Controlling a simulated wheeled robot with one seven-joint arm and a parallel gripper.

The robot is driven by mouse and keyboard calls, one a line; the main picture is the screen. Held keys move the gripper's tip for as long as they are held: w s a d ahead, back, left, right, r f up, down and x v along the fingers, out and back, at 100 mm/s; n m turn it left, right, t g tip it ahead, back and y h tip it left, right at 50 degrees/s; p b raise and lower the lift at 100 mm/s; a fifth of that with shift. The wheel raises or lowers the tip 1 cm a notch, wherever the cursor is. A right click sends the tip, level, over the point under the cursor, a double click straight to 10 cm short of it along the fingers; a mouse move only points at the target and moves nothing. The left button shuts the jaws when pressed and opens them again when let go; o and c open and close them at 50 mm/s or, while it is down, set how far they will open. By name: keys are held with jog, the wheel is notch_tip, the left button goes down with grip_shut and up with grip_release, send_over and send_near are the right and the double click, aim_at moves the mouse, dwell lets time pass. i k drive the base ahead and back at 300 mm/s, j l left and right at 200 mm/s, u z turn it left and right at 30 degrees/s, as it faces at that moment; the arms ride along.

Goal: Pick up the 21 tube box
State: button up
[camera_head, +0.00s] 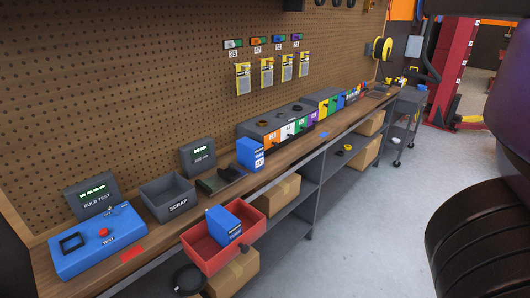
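Two blue boxes show. One blue box (250,153) stands upright on the wooden bench, with a small white label low on its front whose number is too small to read surely. The other blue box (223,225) sits tilted in a red bin (208,256) at the bench's front edge; its side seems to read "TUBE", and its lower part is hidden by the bin. I cannot tell which one is marked 21. My gripper is not in view.
A grey scrap bin (168,194), a blue test unit (100,240) and a row of coloured drawers (290,130) stand on the bench (330,130). Cardboard boxes (277,194) sit on shelves below. A large dark ribbed shape (480,230) blocks the right side. Floor between is clear.

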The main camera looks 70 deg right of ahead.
aim_at(250, 153)
jog(key=l+z, duration=0.15)
jog(key=z, duration=1.2)
jog(key=i+j, duration=0.05)
